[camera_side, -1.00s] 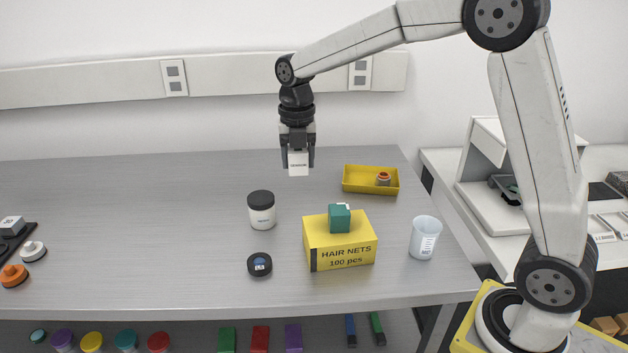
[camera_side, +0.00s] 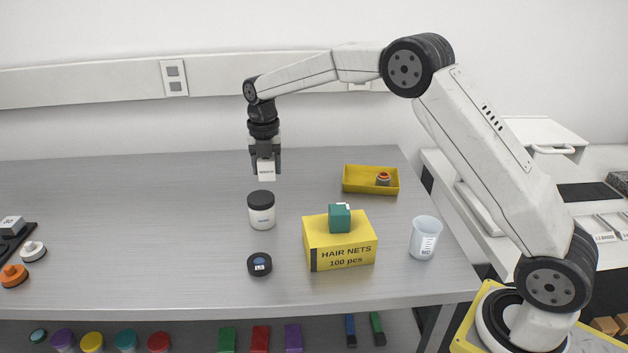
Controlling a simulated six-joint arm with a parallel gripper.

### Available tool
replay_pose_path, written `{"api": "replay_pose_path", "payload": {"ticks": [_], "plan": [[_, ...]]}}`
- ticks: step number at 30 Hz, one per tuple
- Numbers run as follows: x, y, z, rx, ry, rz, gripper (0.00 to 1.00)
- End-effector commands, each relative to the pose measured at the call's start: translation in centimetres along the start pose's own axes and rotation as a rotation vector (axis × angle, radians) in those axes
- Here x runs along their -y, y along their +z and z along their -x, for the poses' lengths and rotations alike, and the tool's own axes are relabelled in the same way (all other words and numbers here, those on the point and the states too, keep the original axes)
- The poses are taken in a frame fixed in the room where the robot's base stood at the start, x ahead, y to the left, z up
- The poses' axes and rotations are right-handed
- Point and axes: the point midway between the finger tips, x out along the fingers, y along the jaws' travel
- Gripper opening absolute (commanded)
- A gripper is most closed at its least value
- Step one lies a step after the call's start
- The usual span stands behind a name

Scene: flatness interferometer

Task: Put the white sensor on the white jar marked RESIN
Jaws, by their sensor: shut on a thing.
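My gripper (camera_side: 265,174) is shut on the white sensor (camera_side: 266,171), a small white block with a dark label. It holds the sensor in the air just above the white jar (camera_side: 262,218), with a small gap in the picture between the sensor and the jar's black lid (camera_side: 261,199). The jar stands upright on the grey table. Its label is too small to read.
A black round puck (camera_side: 260,264) lies in front of the jar. To the right are a yellow HAIR NETS box (camera_side: 340,251) with a green block (camera_side: 339,217) on it, a yellow tray (camera_side: 371,189) and a translucent beaker (camera_side: 424,240).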

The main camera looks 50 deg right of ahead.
Motion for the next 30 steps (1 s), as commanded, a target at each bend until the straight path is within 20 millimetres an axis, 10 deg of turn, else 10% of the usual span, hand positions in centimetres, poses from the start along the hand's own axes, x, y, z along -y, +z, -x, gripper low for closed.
{"api": "replay_pose_path", "payload": {"ticks": [30], "plan": [[-2.4,2.5,-6.1,-0.001,-0.001,0.000,0.00]]}}
